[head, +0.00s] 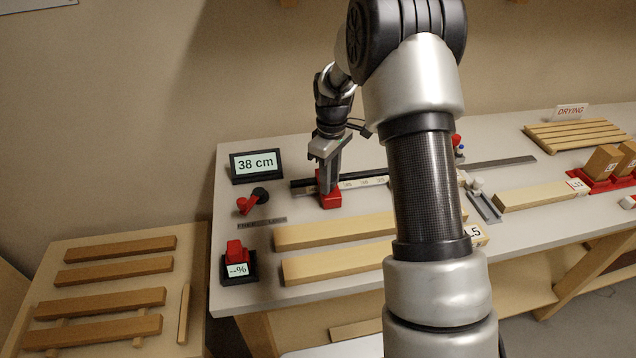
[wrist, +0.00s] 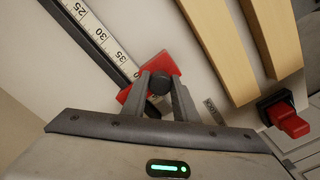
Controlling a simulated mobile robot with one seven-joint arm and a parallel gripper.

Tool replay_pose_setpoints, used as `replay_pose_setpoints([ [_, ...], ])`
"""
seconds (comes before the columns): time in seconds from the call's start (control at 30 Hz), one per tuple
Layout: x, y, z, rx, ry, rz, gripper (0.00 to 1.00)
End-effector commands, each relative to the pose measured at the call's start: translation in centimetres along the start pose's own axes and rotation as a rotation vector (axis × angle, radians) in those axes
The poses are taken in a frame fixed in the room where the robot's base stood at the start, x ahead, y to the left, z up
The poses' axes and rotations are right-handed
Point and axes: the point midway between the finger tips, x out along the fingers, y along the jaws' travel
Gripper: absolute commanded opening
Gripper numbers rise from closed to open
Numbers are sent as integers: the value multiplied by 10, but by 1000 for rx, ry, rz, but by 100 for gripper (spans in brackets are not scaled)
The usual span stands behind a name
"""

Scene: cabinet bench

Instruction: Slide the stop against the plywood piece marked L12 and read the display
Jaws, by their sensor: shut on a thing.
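The red stop (head: 331,201) sits on the black measuring rail (head: 305,183) near its left end. My gripper (head: 328,180) is shut on the stop's dark knob (wrist: 158,82) from above. In the wrist view, the red stop (wrist: 163,65) lies just past the scale's 35 mark (wrist: 129,67). The display (head: 255,164) reads 38 cm. No piece shows touching the stop; my arm hides the rail's middle. A board at the right (head: 542,196) has an end label too small to read surely. A front board (head: 335,268) has a partly hidden label ending in 5.
Another pale board (head: 335,231) lies before the rail. A red clamp (head: 247,203) and a meter reading "--%" (head: 238,268) stand at the left. Red holders with blocks (head: 601,160) and a drying rack (head: 575,134) are at the right. A side table (head: 105,290) holds several strips.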

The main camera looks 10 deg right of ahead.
Motion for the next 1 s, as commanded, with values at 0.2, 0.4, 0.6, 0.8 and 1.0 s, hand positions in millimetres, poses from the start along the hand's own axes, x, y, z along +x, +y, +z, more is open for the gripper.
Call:
replay_pose_setpoints([
  [0.2, 0, 10, 10, 1, -1, 1, 14],
  [0.4, 0, 19, 19, 1, -1, 1, 14],
  [0.6, 0, 27, 27, 2, -1, 1, 14],
  [0.8, 0, 32, 33, 0, -1, 0, 14],
  [1.0, 0, 33, 33, 0, -1, 0, 14],
])
